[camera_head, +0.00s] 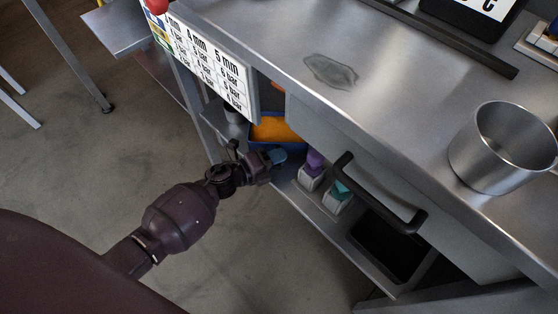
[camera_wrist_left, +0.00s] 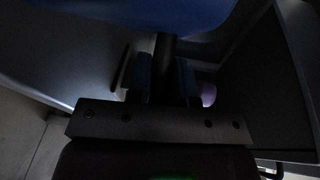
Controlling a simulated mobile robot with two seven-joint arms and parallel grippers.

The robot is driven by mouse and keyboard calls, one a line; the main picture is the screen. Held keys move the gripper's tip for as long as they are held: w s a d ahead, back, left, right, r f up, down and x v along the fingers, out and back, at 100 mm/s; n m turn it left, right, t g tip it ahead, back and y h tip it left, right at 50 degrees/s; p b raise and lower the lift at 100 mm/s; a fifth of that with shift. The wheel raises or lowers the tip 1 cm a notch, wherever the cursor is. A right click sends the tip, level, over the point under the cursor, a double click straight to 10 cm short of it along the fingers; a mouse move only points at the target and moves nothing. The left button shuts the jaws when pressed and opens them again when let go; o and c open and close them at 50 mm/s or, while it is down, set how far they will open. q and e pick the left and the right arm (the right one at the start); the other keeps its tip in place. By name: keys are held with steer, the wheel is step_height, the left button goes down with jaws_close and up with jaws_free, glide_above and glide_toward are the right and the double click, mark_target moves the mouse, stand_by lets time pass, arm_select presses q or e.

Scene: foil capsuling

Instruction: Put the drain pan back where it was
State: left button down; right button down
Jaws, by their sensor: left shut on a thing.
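A blue pan (camera_head: 298,145), which I take for the drain pan, shows with orange inside it, low under the bench behind my left gripper. In the left wrist view the blue body (camera_wrist_left: 150,12) fills the top edge, with a dark handle-like bar (camera_wrist_left: 165,48) running from it between the fingers. My left gripper (camera_head: 277,158) is shut on this bar; its blue fingertips also show in the left wrist view (camera_wrist_left: 163,80). The wrist picture is dark, so the exact grip and any contact with the shelf are unclear. My right gripper is in neither view.
White bottles with a purple top (camera_head: 312,170) and a teal top (camera_head: 337,196) stand on the lower shelf right of my gripper. A black bin (camera_head: 385,248) is farther right. A drawer handle (camera_head: 380,195) juts out above. A steel pot (camera_head: 500,150) stands on the bench.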

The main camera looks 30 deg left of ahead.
arm_select(q)
steer(key=shift+s+f, duration=0.1)
steer(key=shift+f, duration=0.75)
steer(key=shift+r, duration=0.1)
steer(key=c, duration=1)
jaws_free()
steer(key=shift+f, duration=0.2)
steer(key=shift+r, duration=0.1)
